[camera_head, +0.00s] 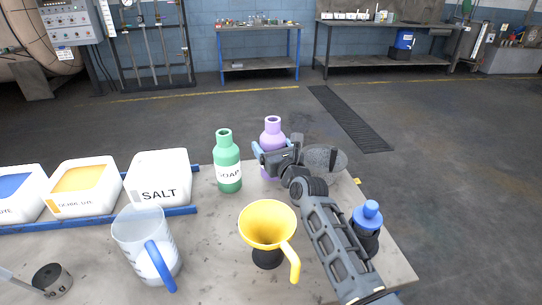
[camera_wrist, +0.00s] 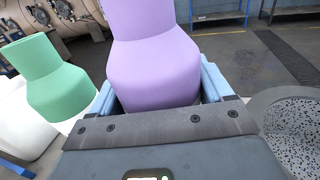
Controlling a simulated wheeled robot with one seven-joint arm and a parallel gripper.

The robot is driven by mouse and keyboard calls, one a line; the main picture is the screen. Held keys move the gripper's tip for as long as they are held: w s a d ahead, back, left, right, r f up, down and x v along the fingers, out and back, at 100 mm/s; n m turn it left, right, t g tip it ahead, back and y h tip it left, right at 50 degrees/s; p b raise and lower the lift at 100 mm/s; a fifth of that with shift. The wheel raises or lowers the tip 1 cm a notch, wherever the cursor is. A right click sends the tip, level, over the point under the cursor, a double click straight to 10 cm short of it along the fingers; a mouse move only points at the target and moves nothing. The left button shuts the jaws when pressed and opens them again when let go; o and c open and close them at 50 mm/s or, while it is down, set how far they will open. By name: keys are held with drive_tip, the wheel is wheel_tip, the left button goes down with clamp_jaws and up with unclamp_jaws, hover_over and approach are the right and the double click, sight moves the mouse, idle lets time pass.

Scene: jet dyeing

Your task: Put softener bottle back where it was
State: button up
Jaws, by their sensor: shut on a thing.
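A purple bottle (camera_head: 272,130), which I take to be the softener bottle, stands upright at the far side of the table, right of the green soap bottle (camera_head: 228,165). My gripper (camera_head: 266,160) is shut on the purple bottle, with a blue finger on each side. In the wrist view the purple bottle (camera_wrist: 155,60) fills the space between the fingers. My gripper and wrist hide its label and part of its lower body, so I cannot tell whether its base touches the table.
A grey speckled round dish (camera_head: 325,158) is close to the right of my gripper. A yellow funnel (camera_head: 267,225), a clear jug with blue handle (camera_head: 146,245) and a blue-topped bottle (camera_head: 367,215) stand nearer. White tubs, including SALT (camera_head: 160,178), are at left.

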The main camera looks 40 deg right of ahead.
drive_tip(key=shift+f+b, duration=0.3)
drive_tip(key=shift+f, duration=0.7)
drive_tip(key=shift+f, duration=0.2)
drive_tip(key=o, duration=1.4)
drive_tip(key=shift+o, duration=0.2)
drive_tip(key=shift+s+r, duration=0.1)
drive_tip(key=shift+r, duration=0.05)
drive_tip(key=p+v, duration=0.1)
drive_tip(key=v, duration=1)
drive_tip(key=shift+s+a, duration=0.2)
drive_tip(key=shift+s, duration=0.2)
